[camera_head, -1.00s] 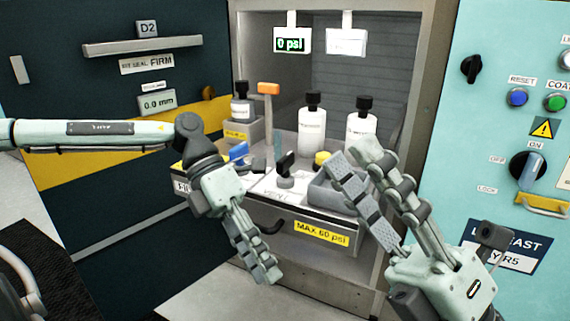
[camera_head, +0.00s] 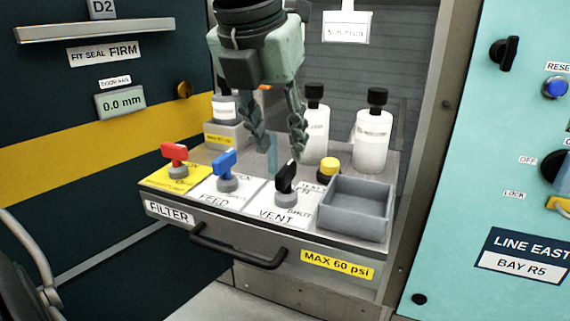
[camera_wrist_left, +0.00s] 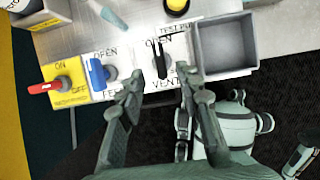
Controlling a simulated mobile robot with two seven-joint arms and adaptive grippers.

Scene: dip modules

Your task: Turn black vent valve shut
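The black vent valve (camera_head: 286,177) stands on a white plate marked VENT at the right end of the valve row. In the left wrist view its handle (camera_wrist_left: 161,64) lies along the up-down direction, its top end near the word OPEN. My left gripper (camera_head: 277,152) comes down from the top of the head view, its two fingers apart and empty. In the left wrist view its fingertips (camera_wrist_left: 162,80) lie on either side of the black valve; no contact is visible. My right gripper is not in the head view; pale arm parts show at lower right in the left wrist view.
The blue feed valve (camera_head: 225,172) and red filter valve (camera_head: 175,158) stand to the left. A yellow knob (camera_head: 329,166), a grey tray (camera_head: 355,210) and white bottles (camera_head: 372,140) stand to the right and behind. A black drawer handle (camera_head: 238,248) sticks out in front.

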